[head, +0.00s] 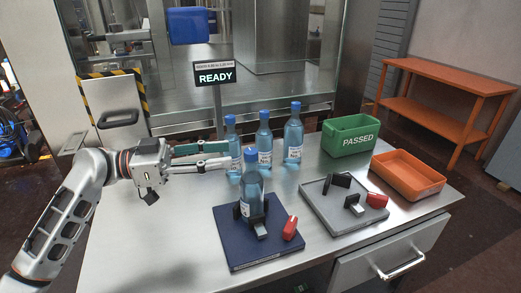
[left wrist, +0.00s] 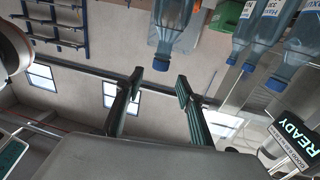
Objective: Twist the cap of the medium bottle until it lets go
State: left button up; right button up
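A blue clear bottle with a blue cap (head: 251,155) stands upright in a black clamp (head: 258,228) on a dark blue base plate (head: 232,254). I cannot tell from its label that it is the medium one. My left gripper (head: 230,155) is level with that cap, just to its left, with fingers spread and pointing right. In the left wrist view, the cap (left wrist: 161,63) lies ahead, between the lines of the open fingers (left wrist: 158,82) and slightly beyond their tips. Nothing is held. My right gripper is not in view.
Three similar capped bottles (head: 264,140) stand behind the clamped one, the nearest close to my left fingers. A grey plate (head: 328,218) with another clamp, a green PASSED bin (head: 349,137) and an orange tray (head: 407,178) stand to the right. A READY sign (head: 215,76) stands behind.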

aim_at(251, 151)
pick_arm(q)
jog(key=d, duration=0.2)
jog(key=w+d+p, duration=0.1)
jog(key=d, duration=0.4)
jog(key=shift+w+d, duration=0.15)
jog(key=shift+c, duration=0.5)
grip_shut()
